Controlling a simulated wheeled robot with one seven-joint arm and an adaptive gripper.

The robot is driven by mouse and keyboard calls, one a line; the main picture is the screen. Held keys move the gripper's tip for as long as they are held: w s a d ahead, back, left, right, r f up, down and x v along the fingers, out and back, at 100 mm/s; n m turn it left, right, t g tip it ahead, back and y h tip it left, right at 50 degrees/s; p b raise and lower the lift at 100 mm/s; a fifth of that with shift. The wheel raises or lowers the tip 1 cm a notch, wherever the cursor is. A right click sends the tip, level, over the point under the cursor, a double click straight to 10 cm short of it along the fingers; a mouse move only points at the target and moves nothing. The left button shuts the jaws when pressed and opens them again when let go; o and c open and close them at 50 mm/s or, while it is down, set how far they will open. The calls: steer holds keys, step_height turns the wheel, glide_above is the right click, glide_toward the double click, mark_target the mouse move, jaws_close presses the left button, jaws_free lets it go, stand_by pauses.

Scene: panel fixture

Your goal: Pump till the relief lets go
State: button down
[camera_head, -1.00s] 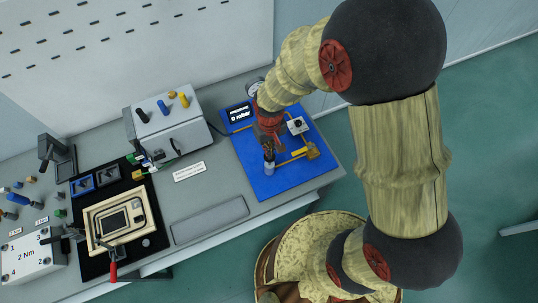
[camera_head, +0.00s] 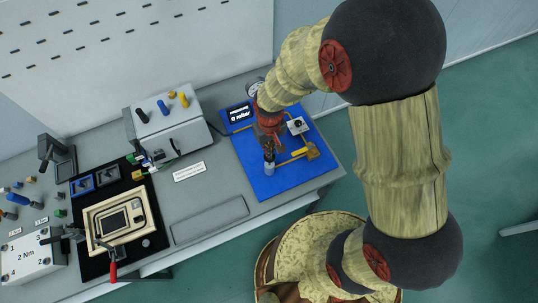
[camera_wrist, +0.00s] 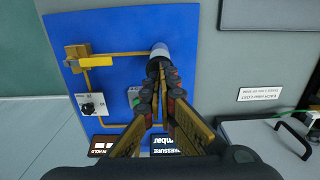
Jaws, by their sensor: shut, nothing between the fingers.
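A blue panel (camera_head: 284,180) lies on the bench with yellow piping on it. A pale, round-topped cylinder (camera_head: 269,168) stands near its front edge; it also shows in the wrist view (camera_wrist: 160,50). My gripper (camera_wrist: 162,70) is shut and empty, pointing down with its fingertips at this cylinder. Whether they touch it I cannot tell. A brass block (camera_head: 312,150) sits at the end of the pipe, also in the wrist view (camera_wrist: 77,52). A black knob on a white plate (camera_wrist: 90,104) is beside my fingers. A dark pressure display (camera_head: 240,114) shows a mbar reading, apparently 0.
A round gauge (camera_head: 255,86) stands behind the panel. A grey box with coloured pegs (camera_head: 172,125), a label card (camera_head: 189,171), a long grey strip (camera_head: 209,220) and a black mat with a beige case (camera_head: 115,223) fill the bench to the left. The bench edge runs close in front.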

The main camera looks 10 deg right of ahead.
steer(key=shift+f+b, duration=1.95)
steer(key=shift+f, duration=1.05)
steer(key=shift+r+p, duration=2.25)
steer(key=shift+r, duration=0.85)
steer(key=shift+f, duration=0.2)
steer(key=shift+f+b, duration=2.1)
steer(key=shift+f, duration=0.8)
steer(key=shift+r+p, duration=2.25)
steer(key=shift+r, duration=0.85)
steer(key=shift+f, duration=0.2)
